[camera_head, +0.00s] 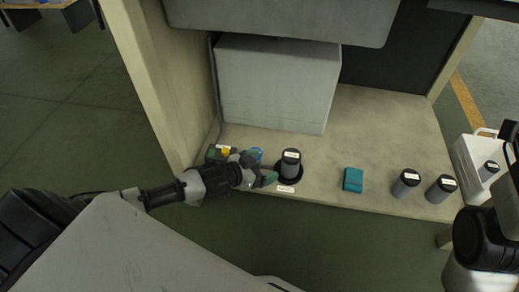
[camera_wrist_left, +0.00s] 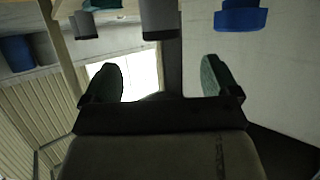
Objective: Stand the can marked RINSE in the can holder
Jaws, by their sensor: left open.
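A dark grey can with a pale label (camera_head: 290,168) stands upright in the black ring of the can holder (camera_head: 288,181), near the shelf's front edge. Its label is too small to read. My left gripper (camera_head: 264,169) is open and empty just left of this can, apart from it. Its two spread fingers also show in the left wrist view (camera_wrist_left: 160,75). Two more labelled grey cans, a nearer one (camera_head: 405,185) and one further right (camera_head: 440,190), stand on the shelf at the right; I cannot read which is marked RINSE. My right arm shows at the right edge, its jaws unclear.
A teal block (camera_head: 352,180) lies right of the holder. A white carrier (camera_head: 468,160) at the right contains another can (camera_head: 488,171). A green and yellow item (camera_head: 222,153) and a blue one lie behind my left gripper. A large grey box (camera_head: 275,85) stands behind.

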